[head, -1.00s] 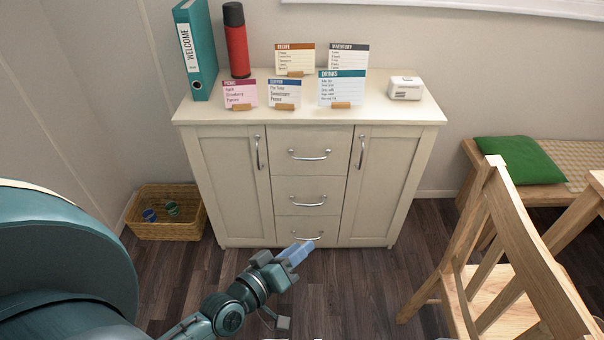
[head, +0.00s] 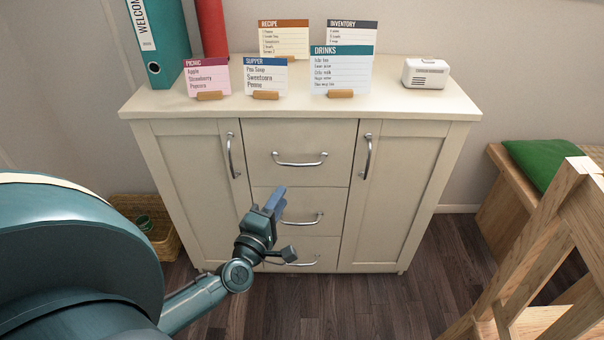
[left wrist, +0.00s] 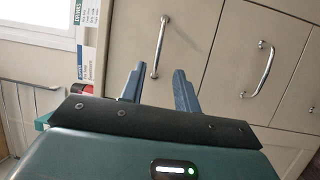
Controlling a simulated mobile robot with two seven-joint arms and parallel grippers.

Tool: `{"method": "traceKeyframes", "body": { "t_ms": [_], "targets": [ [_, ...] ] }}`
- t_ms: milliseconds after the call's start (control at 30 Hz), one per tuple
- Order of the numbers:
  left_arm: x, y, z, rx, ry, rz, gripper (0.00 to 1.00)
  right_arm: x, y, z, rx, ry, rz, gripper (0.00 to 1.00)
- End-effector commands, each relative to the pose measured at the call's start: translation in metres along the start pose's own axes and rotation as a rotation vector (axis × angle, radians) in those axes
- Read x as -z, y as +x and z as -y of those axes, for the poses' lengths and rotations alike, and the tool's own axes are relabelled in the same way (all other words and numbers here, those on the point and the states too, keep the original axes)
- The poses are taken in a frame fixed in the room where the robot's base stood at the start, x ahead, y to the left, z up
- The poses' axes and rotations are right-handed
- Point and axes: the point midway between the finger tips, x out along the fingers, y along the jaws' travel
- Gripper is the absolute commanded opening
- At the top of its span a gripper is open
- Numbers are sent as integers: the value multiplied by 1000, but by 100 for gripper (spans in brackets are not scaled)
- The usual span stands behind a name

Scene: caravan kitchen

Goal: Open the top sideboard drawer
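The cream sideboard (head: 177,164) stands ahead with a stack of three drawers between two doors. The top drawer (head: 300,140) is closed, with a curved metal handle (head: 300,163) across its middle. My left gripper (head: 278,198) is in front of the drawer stack, below the top handle and left of the middle drawer's handle (head: 302,222). In the left wrist view its two blue fingers (left wrist: 158,88) are apart with nothing between them. A metal handle (left wrist: 158,48) shows just beyond the fingertips there, and another handle (left wrist: 264,72) to the right. My right gripper is not in view.
A wooden chair (head: 560,240) stands at the right, before a bench with a green cushion (head: 540,160). A wicker basket (head: 165,240) is on the floor at the left. Cards, a binder (head: 163,45), a red flask and a white box (head: 425,73) stand on the sideboard top.

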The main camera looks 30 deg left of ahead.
Motion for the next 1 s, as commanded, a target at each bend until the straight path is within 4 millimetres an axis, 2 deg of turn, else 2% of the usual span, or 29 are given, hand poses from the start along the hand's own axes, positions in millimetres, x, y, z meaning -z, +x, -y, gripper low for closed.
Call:
{"method": "traceKeyframes", "body": {
  "t_ms": [167,400,600,800,1000],
  "targets": [
    [0,23,-1,-4,-1,0,32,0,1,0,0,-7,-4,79],
    [0,74,-1,-4,1,0,32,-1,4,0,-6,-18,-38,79],
    [-1,109,0,-2,0,1,32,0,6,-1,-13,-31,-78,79],
    [-1,126,0,-1,1,1,32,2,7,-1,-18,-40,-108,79],
    [-1,130,-1,0,1,1,32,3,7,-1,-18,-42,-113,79]
  ]
}}
